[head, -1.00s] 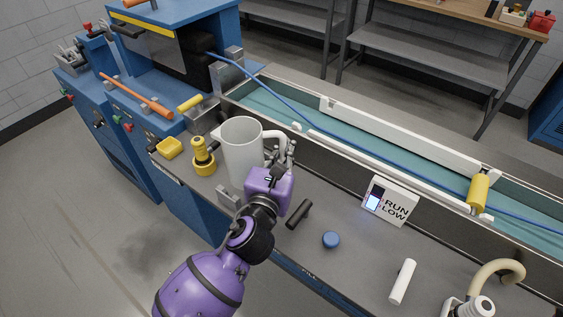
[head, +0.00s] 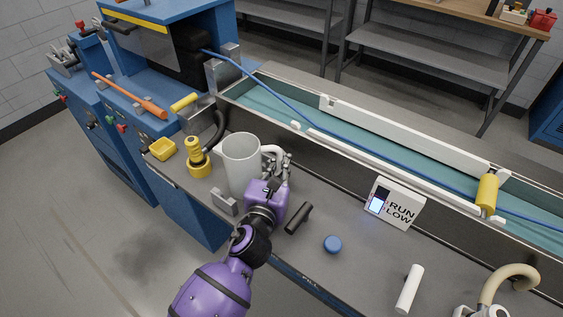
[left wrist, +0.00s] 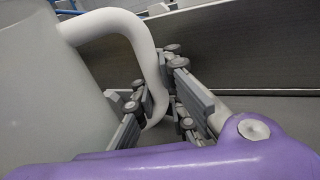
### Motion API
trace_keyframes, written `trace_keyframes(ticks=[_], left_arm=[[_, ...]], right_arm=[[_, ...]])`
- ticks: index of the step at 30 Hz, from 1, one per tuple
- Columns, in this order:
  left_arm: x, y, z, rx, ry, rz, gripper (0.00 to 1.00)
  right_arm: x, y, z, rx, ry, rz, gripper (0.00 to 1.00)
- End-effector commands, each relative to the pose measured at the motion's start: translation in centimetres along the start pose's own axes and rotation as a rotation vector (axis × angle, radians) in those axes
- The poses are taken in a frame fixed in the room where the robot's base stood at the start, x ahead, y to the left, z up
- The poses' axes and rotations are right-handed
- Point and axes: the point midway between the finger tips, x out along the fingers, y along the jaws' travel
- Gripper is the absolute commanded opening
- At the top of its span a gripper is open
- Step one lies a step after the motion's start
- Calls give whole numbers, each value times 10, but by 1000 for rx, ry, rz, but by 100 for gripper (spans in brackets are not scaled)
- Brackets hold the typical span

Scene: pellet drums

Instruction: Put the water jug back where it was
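The water jug (head: 241,168) is a tall, pale, translucent vessel with an open top and a white handle. It is upright above the grey bench at the left part of the work surface. The frames do not clearly show whether its base touches the bench. My left gripper (head: 280,165) is at the handle on the jug's right side. In the left wrist view, the fingers (left wrist: 158,98) lie on both sides of the handle (left wrist: 149,52) and appear closed on it. The jug body (left wrist: 45,85) fills the left there.
A black handle (head: 298,219), blue cap (head: 332,244), "RUN LOW" sign (head: 394,203) and white cylinder (head: 409,289) are to the right. The conveyor trough (head: 350,135) runs behind.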

Motion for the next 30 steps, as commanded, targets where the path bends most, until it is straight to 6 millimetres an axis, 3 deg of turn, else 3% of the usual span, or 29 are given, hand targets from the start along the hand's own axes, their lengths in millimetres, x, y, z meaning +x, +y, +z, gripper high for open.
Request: trace_keyframes(ticks=[4,11,22,26,30], left_arm=[[0,0,-5,1,1,0,1],[0,0,-4,1,1,0,30],[0,1,2,0,1,2,30],[-18,1,-2,2,5,2,30],[-49,1,-3,1,5,1,30]], right_arm=[[2,0,-1,-3,3,-1,40],[2,0,-1,-5,2,-2,40],[2,1,2,-5,-5,-1,40],[1,1,6,-5,-11,-1,40],[1,1,7,-5,-12,-1,40]])
